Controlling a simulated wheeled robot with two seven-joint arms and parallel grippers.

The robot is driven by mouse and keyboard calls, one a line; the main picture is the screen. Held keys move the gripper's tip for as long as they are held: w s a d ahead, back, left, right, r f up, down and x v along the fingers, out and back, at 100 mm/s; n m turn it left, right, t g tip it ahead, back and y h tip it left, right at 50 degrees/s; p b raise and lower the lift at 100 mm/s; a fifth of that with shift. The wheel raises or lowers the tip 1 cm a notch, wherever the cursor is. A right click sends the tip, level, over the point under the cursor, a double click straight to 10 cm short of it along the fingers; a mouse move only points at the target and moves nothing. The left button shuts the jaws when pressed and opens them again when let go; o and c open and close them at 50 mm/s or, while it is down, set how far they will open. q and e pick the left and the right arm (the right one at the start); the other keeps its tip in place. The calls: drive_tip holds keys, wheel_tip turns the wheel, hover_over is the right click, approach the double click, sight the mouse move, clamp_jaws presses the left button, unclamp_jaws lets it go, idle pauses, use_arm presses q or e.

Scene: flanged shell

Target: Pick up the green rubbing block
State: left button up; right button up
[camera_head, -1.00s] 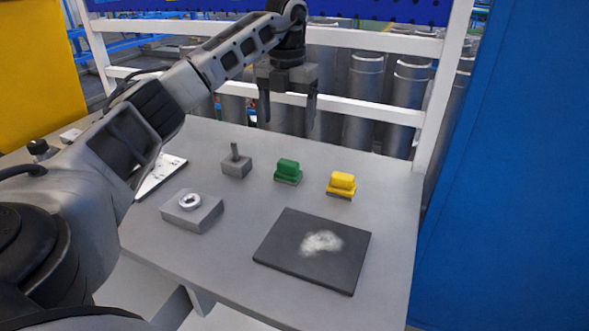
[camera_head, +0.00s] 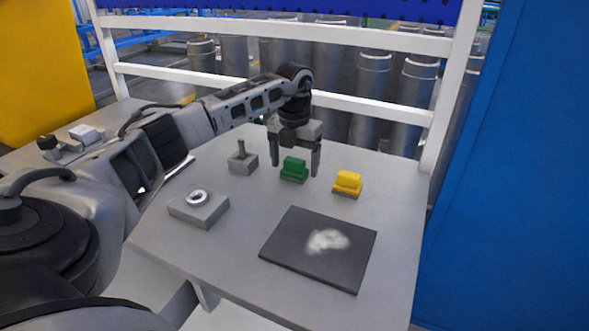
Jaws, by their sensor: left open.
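The green rubbing block (camera_head: 294,167) sits upright on the grey table, with a darker base under its green top. My left gripper (camera_head: 295,171) is open and pointing down at the block. One finger shows to the left of the block and the other to its right. The fingertips are about level with the block in the picture; I cannot tell whether they touch it. My right gripper is not in view.
A yellow block (camera_head: 347,182) stands close to the right of the gripper. A grey block with a peg (camera_head: 242,162) stands to the left. A grey block with a ring (camera_head: 199,207) and a dark plate with a white patch (camera_head: 318,249) lie nearer on the table (camera_head: 395,215).

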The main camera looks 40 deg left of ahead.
use_arm(q)
drive_tip(key=c, duration=1.1)
drive_tip(key=shift+r, duration=0.15)
